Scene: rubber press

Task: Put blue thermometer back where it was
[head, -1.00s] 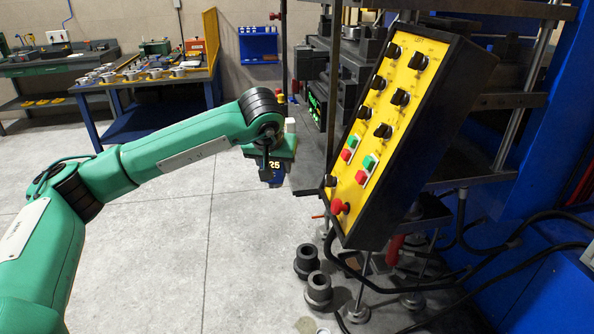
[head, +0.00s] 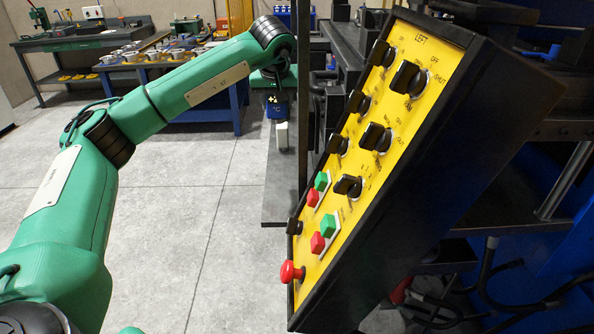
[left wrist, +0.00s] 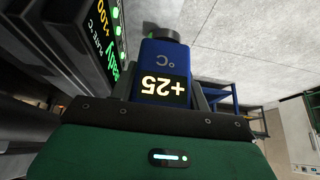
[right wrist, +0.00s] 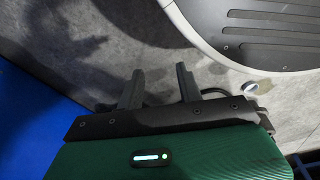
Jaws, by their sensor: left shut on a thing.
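The blue thermometer (head: 276,108) hangs from my left gripper (head: 274,92) in the head view, left of the yellow control panel. In the left wrist view the thermometer (left wrist: 165,58) is between the fingers of my left gripper (left wrist: 165,98), which is shut on it. Its display reads +25 °C, upside down in that view. A dark panel (left wrist: 100,40) with green and orange lit readouts is close beside it. My right gripper (right wrist: 160,82) is open and empty in the right wrist view, over the grey floor.
The tilted yellow control panel (head: 375,140) with black knobs and red and green buttons fills the right of the head view. A grey shelf (head: 283,195) lies below the thermometer, with a small white block (head: 282,136) near it. A blue workbench (head: 215,110) stands behind. The floor at left is clear.

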